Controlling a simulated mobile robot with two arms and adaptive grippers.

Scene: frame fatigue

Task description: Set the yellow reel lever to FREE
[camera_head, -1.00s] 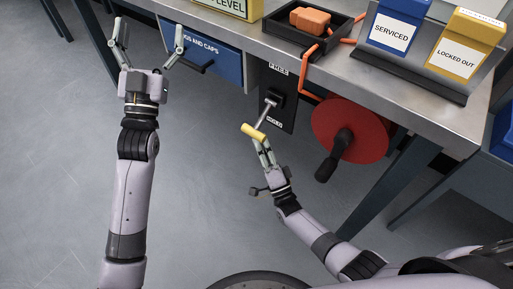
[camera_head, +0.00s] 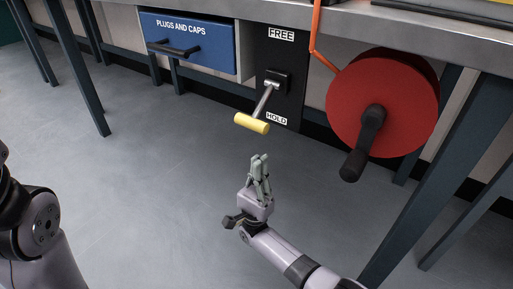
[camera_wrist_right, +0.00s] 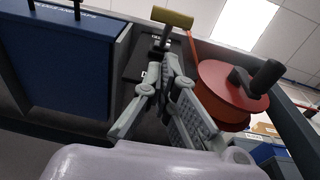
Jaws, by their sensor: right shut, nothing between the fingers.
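The yellow reel lever (camera_head: 252,123) has a yellow cross-grip on a metal rod from a black pivot. It slants down and out beside the HOLD label (camera_head: 277,118); the FREE label (camera_head: 281,34) is above the pivot. My right gripper (camera_head: 260,158) is shut and empty, just below the grip in the head view, with a visible gap. In the right wrist view the yellow grip (camera_wrist_right: 172,17) is beyond the shut fingertips (camera_wrist_right: 172,60). Of my left arm, only a part shows at the left edge; its fingers cannot be made out.
A red reel (camera_head: 382,100) with a black crank handle (camera_head: 365,145) hangs right of the lever. A blue drawer (camera_head: 190,40) marked PLUGS AND CAPS is to the left. The bench edge (camera_head: 345,20) runs above. Table legs stand on both sides; the floor below is clear.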

